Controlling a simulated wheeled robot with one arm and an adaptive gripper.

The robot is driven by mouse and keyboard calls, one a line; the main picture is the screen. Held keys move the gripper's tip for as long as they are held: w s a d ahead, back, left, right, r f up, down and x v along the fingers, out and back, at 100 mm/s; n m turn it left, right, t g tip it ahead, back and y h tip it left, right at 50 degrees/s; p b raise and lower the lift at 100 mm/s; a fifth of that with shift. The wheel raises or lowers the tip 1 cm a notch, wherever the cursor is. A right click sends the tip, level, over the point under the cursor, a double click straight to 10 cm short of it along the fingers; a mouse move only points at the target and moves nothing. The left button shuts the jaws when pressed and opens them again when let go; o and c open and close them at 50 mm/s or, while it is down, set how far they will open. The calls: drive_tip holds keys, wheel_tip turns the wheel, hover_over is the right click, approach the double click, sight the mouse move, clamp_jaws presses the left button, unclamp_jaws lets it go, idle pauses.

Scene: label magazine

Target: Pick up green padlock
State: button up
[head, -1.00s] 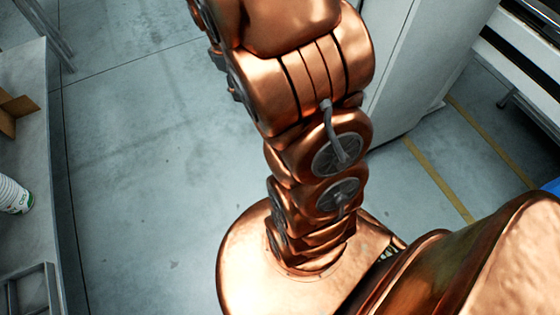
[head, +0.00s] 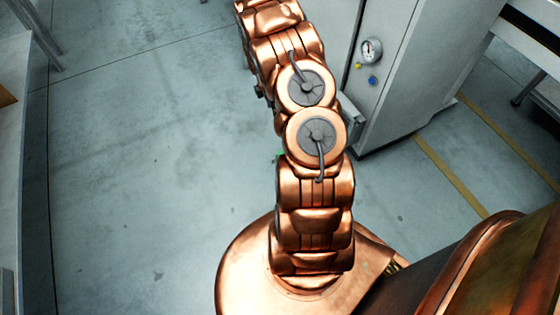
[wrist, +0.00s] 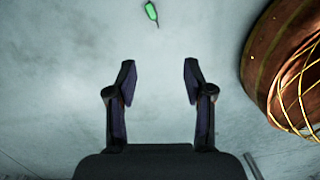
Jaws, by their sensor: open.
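The green padlock (wrist: 152,12) lies on the grey floor at the top edge of the wrist view. It looks small, bright green and elongated, with a thin pale tip at its upper end. A small green patch (head: 280,154) shows at the left edge of my arm in the head view, mostly hidden by the arm; it may be the padlock. My gripper (wrist: 160,78) is open and empty in the wrist view. The padlock is beyond the fingertips, slightly left of the midline between them, and apart from them. The gripper does not show in the head view.
A grey cabinet (head: 400,80) with a gauge (head: 371,50) stands right of my arm. A pale table edge (head: 12,150) runs along the left. Yellow floor lines (head: 450,172) lie at the right. The floor (head: 150,180) left of my arm is clear.

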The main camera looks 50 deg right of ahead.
drive_tip(key=d+f+n+b, duration=0.1)
drive_tip(key=f+b, duration=0.1)
drive_tip(key=f, duration=0.6)
drive_tip(key=d+f+n+b, duration=0.1)
drive_tip(key=f+b, duration=0.2)
drive_tip(key=f, duration=0.6)
drive_tip(key=d+f+n+t+y+b, duration=0.1)
drive_tip(key=f+n+b, duration=0.1)
drive_tip(key=f, duration=0.6)
drive_tip(key=shift+s+d+f+b, duration=0.1)
drive_tip(key=shift+d+f+b, duration=0.15)
drive_tip(key=shift+f+b, duration=0.75)
drive_tip(key=shift+f, duration=0.85)
drive_tip(key=f+b, duration=0.2)
drive_tip(key=f, duration=0.1)
drive_tip(key=f+b, duration=0.1)
drive_tip(key=f, duration=0.1)
drive_tip(key=shift+s+a+b, duration=0.2)
drive_tip(key=shift+a+b, duration=0.05)
drive_tip(key=shift+b, duration=0.05)
drive_tip(key=shift+c, duration=0.2)
clamp_jaws()
